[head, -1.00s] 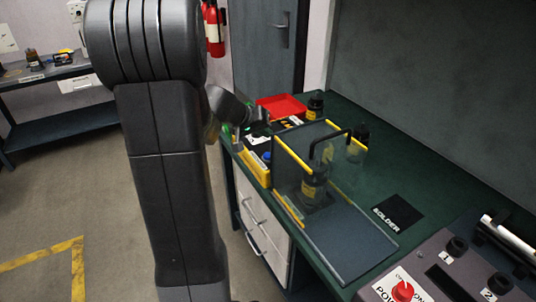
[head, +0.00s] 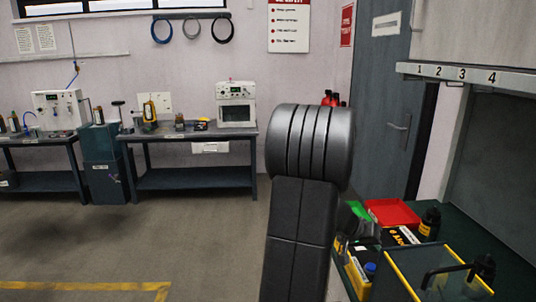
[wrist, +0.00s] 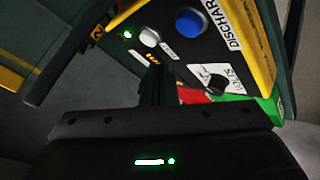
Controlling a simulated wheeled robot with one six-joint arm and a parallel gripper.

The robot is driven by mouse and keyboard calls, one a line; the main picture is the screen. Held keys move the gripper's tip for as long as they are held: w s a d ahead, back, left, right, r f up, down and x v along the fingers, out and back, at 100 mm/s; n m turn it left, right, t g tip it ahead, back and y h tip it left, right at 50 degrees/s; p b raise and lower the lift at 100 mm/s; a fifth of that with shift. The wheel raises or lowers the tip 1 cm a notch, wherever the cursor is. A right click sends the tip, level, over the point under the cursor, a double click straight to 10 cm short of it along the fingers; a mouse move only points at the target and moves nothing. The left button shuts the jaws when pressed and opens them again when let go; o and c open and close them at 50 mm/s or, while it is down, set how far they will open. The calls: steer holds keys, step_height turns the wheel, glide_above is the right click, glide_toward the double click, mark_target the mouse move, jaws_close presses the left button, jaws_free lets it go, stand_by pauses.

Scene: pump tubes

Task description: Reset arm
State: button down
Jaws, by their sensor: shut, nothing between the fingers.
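My gripper (wrist: 157,88) shows in the wrist view as dark narrow fingers, shut and empty, above the dark wrist housing with green lights. It is over or near a yellow-edged black control panel (wrist: 178,50) with a blue button (wrist: 190,22), a white knob (wrist: 149,37) and a label starting "DISCHAR". I cannot tell how far the fingers are from the panel. In the head view my dark arm stands upright right of centre and hides the gripper. The yellow box (head: 358,283) with a blue part shows just right of my arm.
On the green bench at right are a red tray (head: 392,213), a black bottle (head: 430,222) and a clear yellow-edged guard (head: 437,288) with a black handle. A dark side table (head: 195,134) with a white oven-like device (head: 236,102) stands at the back. Floor at left is clear.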

steer(key=shift+r+p, duration=0.25)
steer(key=shift+p, duration=0.15)
step_height(320, 180, up, 5)
steer(key=shift+f+p, duration=0.1)
steer(key=shift+p, duration=0.6)
steer(key=b, duration=0.2)
glide_above(368, 266)
step_height(368, 266, down, 6)
steer(key=shift+s+r, duration=0.1)
steer(key=shift+r, duration=0.15)
steer(key=shift+f+b, duration=0.2)
steer(key=shift+b, duration=1.3)
steer(key=shift+b, duration=1.2)
